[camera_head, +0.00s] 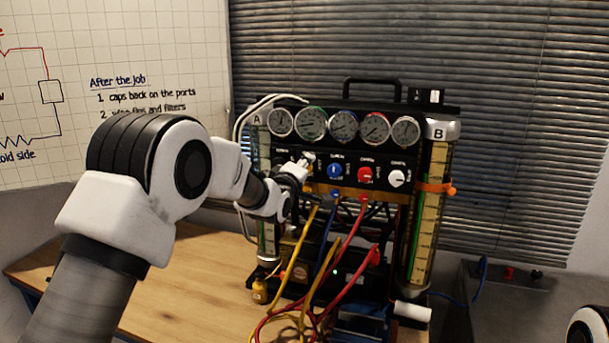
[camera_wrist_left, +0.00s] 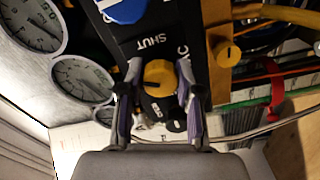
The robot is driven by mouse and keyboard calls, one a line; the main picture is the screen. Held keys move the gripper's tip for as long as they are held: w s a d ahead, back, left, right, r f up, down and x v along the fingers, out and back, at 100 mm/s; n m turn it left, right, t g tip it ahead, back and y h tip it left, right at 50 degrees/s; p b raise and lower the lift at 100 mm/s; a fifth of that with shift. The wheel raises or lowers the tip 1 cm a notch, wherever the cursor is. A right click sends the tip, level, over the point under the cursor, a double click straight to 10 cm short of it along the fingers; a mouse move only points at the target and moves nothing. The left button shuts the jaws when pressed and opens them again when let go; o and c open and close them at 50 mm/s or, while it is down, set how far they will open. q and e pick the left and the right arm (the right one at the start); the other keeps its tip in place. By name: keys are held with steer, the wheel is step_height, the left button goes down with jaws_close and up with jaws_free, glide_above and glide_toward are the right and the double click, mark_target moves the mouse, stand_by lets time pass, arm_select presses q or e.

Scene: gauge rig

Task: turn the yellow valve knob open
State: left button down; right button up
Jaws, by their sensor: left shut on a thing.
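The yellow valve knob (camera_wrist_left: 160,77) shows in the left wrist view, on the black panel near the word SHUT. It sits between the two fingers of my left gripper (camera_wrist_left: 158,84), which is shut on it, one finger at each side. In the head view my left gripper (camera_head: 307,159) is at the left end of the knob row and hides the yellow knob. The knob's pointer mark is too small to read surely. My right gripper is not in view.
Right of the gripper are a blue knob (camera_head: 334,171), a red knob (camera_head: 365,174) and a white knob (camera_head: 397,178). Several gauges (camera_head: 343,125) sit above. Coloured hoses (camera_head: 325,262) hang below over the wooden table (camera_head: 190,285). Clear tube B (camera_head: 430,220) stands at right.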

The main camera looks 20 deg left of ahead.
arm_select(q)
steer(key=n+b, duration=0.1)
steer(key=n, duration=0.2)
steer(key=shift+n+b, duration=0.35)
steer(key=shift+n, duration=1.05)
steer(key=c, duration=0.9)
jaws_free()
steer(key=shift+o, duration=0.7)
steer(key=shift+w, duration=0.1)
steer(key=s, duration=1.2)
steer(key=shift+a, duration=0.15)
